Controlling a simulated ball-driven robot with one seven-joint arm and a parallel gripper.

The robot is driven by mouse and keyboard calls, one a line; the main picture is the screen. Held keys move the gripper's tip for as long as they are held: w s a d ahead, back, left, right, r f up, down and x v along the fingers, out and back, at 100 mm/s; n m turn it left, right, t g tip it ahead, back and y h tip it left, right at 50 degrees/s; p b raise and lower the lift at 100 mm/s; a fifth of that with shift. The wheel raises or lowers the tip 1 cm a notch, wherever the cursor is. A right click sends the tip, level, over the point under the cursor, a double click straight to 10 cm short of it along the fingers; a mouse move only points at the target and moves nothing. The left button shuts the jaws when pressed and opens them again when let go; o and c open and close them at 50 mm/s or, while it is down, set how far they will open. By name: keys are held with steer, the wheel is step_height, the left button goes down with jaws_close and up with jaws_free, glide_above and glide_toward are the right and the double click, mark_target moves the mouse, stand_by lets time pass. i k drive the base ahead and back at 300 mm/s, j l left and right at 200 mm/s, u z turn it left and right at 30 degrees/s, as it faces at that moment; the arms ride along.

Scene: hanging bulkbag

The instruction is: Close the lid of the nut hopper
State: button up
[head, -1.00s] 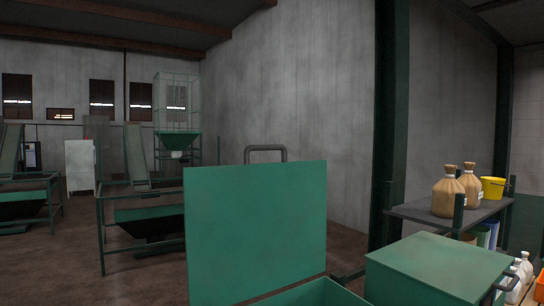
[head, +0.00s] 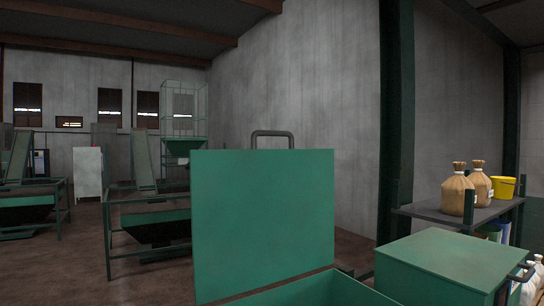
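The green lid (head: 263,220) of the nut hopper stands upright and open, its flat face towards me, in the lower middle of the head view. A dark grey bar handle (head: 272,134) sticks up above its top edge. The open green hopper box (head: 318,292) shows below the lid at the bottom edge, with its inside partly visible and its lower part cut off by the frame. My gripper is not in view.
A shut green box (head: 440,262) stands just right of the hopper. Behind it a shelf (head: 428,213) holds brown sacks (head: 458,192) and a yellow bucket (head: 503,187). A dark green post (head: 396,120) rises behind. Green machines (head: 155,220) stand at left on brown floor.

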mark_target(260, 218)
steer(key=i+l+u, duration=0.1)
steer(key=l, duration=0.25)
steer(key=i+l+u, duration=0.1)
steer(key=l, duration=0.25)
steer(key=i+l+u, duration=0.1)
steer(key=l, duration=0.25)
steer(key=i+l+u, duration=0.1)
steer(key=l, duration=0.3)
steer(key=i, duration=0.1)
